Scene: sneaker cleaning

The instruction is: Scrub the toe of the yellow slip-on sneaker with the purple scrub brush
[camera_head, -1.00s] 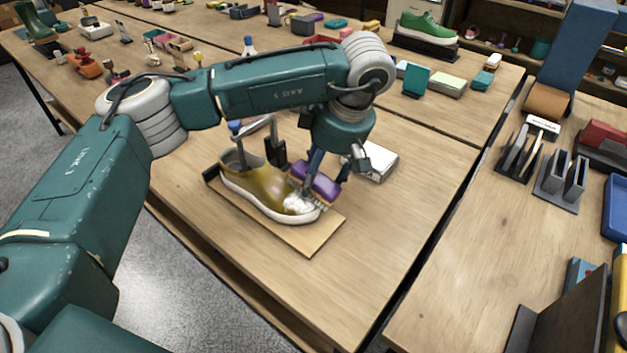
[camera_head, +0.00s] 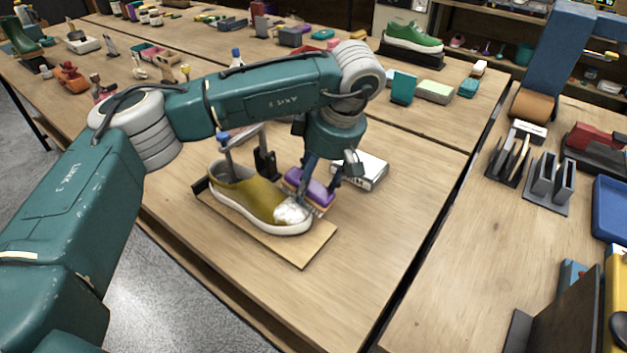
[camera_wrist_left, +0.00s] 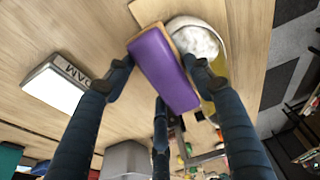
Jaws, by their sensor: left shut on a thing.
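The yellow slip-on sneaker (camera_head: 252,198) stands on a wooden board (camera_head: 300,252) on the table, its toe pointing right and toward me. White foam (camera_head: 292,212) covers the toe. My left gripper (camera_head: 318,182) is shut on the purple scrub brush (camera_head: 308,184) and holds it at the toe's far side. In the left wrist view the purple brush (camera_wrist_left: 163,68) lies between the fingers of my left gripper (camera_wrist_left: 158,78), beside the foamy toe (camera_wrist_left: 194,42). Whether the bristles touch the shoe is hard to tell. My right gripper is not in view.
A dark clamp post (camera_head: 264,163) stands behind the sneaker. A white box (camera_head: 362,170) lies just right of the brush. A green sneaker (camera_head: 413,38) sits on a stand at the back. The table front right of the board is clear.

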